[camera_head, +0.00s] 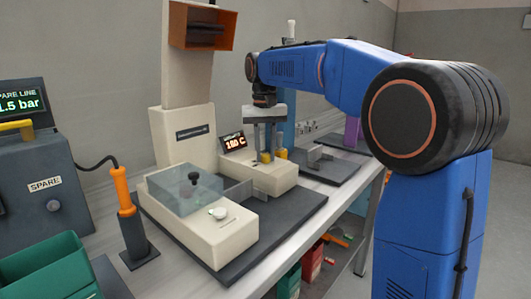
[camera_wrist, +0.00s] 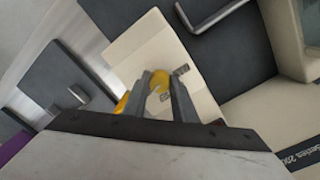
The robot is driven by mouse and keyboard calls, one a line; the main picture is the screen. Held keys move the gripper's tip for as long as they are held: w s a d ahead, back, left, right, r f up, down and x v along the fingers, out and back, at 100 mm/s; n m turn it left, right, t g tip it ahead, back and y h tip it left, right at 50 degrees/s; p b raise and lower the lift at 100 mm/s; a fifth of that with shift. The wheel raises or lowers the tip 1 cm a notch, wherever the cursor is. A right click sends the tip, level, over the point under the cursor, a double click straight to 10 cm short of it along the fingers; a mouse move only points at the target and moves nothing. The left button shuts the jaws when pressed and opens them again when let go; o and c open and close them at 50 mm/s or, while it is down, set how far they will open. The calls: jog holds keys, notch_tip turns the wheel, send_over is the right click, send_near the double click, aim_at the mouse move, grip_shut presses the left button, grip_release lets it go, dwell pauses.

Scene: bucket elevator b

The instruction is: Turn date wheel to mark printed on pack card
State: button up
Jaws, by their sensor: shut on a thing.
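My gripper (camera_head: 267,156) reaches down to a low cream block (camera_head: 268,177) on the bench, beside a display reading 180 C. In the wrist view my gripper (camera_wrist: 158,78) is shut on a small yellow round part (camera_wrist: 161,93), probably the date wheel, which sits on the cream block's top. The fingers hide much of it, so its setting cannot be read. A small dark label (camera_wrist: 181,70) lies on the block just beside the right finger. Another yellow piece (camera_wrist: 122,104) shows outside the left finger. I cannot make out a pack card or its printed mark.
A cream machine with a clear cover (camera_head: 187,187) stands at the front left of the dark base plate. A tall cream column (camera_head: 184,130) rises behind. An orange-handled tool (camera_head: 123,190) stands at left. Metal brackets (camera_head: 320,160) lie to the right of the block.

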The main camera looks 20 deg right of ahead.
aim_at(264, 155)
jog(key=shift+m, duration=0.4)
jog(key=o, duration=1)
jog(key=shift+o, duration=0.2)
notch_tip(264, 155, up, 17)
jog(key=shift+a+r, duration=0.2)
